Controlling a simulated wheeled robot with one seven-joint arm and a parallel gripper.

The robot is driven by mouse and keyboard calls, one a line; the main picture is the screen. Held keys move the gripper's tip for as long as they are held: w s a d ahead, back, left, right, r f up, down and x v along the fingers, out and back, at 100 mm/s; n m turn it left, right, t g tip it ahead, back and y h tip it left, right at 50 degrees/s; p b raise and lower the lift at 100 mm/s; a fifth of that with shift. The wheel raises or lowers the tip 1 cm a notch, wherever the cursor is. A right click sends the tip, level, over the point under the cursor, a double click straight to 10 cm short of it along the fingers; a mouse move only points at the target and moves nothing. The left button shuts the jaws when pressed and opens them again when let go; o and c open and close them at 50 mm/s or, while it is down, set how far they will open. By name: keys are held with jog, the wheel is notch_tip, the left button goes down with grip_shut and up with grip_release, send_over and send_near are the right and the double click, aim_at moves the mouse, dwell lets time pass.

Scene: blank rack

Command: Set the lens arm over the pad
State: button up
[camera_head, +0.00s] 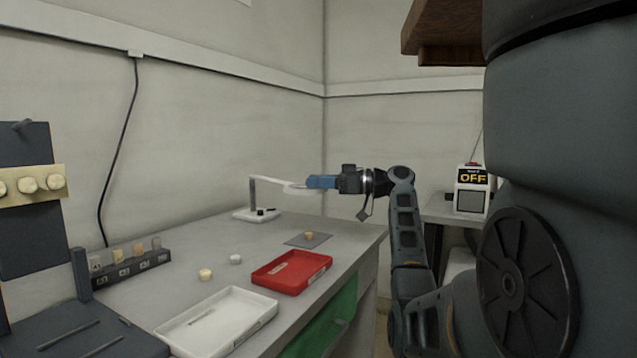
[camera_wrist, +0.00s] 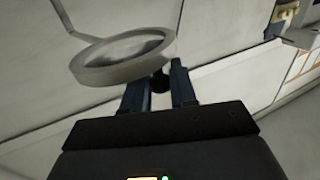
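The lens arm (camera_head: 268,181) is a thin white arm on a post, on a white base (camera_head: 256,214) at the back of the table. Its pale lens ring reaches right, over the table, left of the pad. In the wrist view the ring (camera_wrist: 85,73) fills the upper middle, with a small dark knob (camera_wrist: 160,83) at its near edge. My gripper (camera_head: 312,182) has its blue fingers at the ring; in the wrist view they flank the knob closely and seem shut on it. The grey pad (camera_head: 292,242) lies flat on the table, with a small tan piece (camera_head: 309,236) on it.
A red tray (camera_head: 272,283) and a white tray (camera_head: 178,336) stand at the table's front. Two small pale pieces (camera_head: 205,274) lie behind them. A dark rack (camera_head: 133,270) stands left. A box reading OFF (camera_head: 472,178) stands right, and a brown shelf (camera_head: 444,50) hangs above.

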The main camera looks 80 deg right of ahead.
jog(key=o, duration=0.3)
jog(key=s, duration=0.7)
jog(key=shift+s+p, duration=0.4)
jog(key=shift+p, duration=0.05)
dwell(0.3)
